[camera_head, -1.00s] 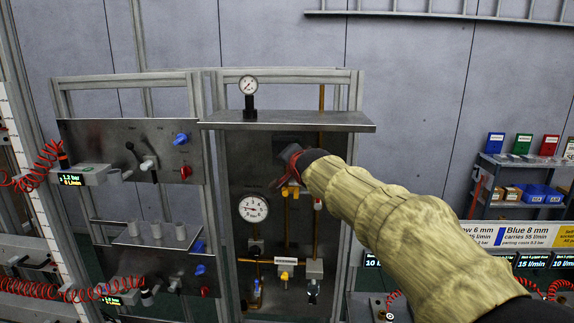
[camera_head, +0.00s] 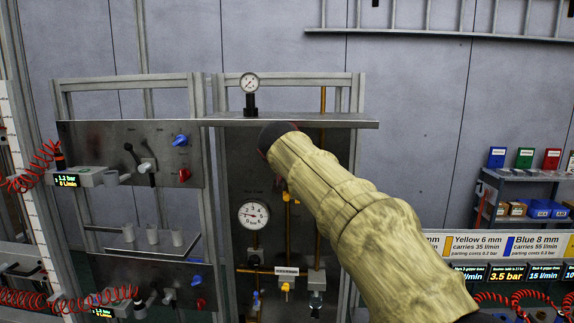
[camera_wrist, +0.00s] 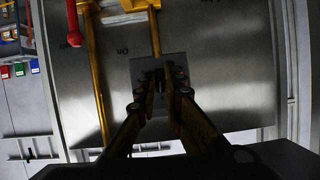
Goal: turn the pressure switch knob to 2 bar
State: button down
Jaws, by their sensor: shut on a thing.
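In the wrist view my gripper (camera_wrist: 158,84) has its two fingers closed around a small dark knob (camera_wrist: 158,75), which I take to be the pressure switch knob. The knob sits in front of a square grey plate (camera_wrist: 142,68) on the steel panel. The fingers hide much of it, and I cannot read its setting or any scale. In the head view my patterned arm sleeve and dark wrist cover the switch and the gripper, just below the steel shelf.
A steel shelf (camera_head: 340,121) juts out just above my wrist. A round gauge (camera_head: 253,214) is on the panel below left, and a smaller gauge (camera_head: 249,83) stands above the shelf. Brass pipes (camera_head: 288,235) run down the panel. A shelf rack (camera_head: 520,185) is at right.

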jog(key=n+h, duration=0.2)
jog(key=n, duration=0.1)
jog(key=n+h+b, duration=0.1)
jog(key=n+h, duration=0.1)
jog(key=n, duration=0.1)
jog(key=n+h+b, duration=0.1)
jog(key=n, duration=0.1)
jog(key=shift+a+f+n+t+h, duration=0.3)
jog(key=shift+f+n+t+h, duration=0.05)
jog(key=shift+n+t+h, duration=0.05)
dwell(0.6)
jog(key=c, duration=1.9)
grip_release()
jog(key=shift+w+r, duration=0.1)
jog(key=v, duration=1.2)
